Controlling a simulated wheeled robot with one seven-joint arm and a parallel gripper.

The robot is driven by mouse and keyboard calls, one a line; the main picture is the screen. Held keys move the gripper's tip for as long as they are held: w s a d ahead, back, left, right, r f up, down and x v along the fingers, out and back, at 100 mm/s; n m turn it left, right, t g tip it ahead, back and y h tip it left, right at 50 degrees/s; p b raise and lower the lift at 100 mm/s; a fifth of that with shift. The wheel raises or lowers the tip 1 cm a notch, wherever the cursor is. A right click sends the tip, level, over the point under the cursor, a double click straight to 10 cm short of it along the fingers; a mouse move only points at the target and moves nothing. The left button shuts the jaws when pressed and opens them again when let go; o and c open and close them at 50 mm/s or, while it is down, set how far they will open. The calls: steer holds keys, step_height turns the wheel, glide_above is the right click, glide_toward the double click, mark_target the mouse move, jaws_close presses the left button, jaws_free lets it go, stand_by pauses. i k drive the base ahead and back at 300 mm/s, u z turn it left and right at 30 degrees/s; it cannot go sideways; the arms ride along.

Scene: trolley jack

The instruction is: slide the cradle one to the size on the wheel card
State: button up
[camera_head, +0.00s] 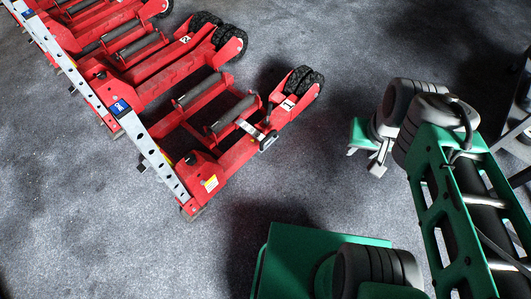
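Cradle one (235,150) is a red frame with two dark rollers and a "1" label by its twin black wheels. It sits on the floor, left of centre, joined to a silver perforated rail (158,160). A silver lever (252,130) with a dark end lies across its near side. My gripper (366,160) hangs to the right of cradle one, apart from it. Its two pale fingertips look separated, with nothing visible between them. A blue card (120,108) is on the rail; its print is too small to read surely, and I cannot tell if it is the wheel card.
Cradle two (165,72) and another red cradle (85,15) stand farther left along the rail. A small white and yellow label (210,183) is on cradle one's near corner. Dark frame legs show at the right edge. The grey floor between cradle one and my gripper is clear.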

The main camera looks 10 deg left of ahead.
mark_target(212, 140)
steer(key=u, duration=1.85)
steer(key=i, duration=1)
steer(key=z, duration=0.05)
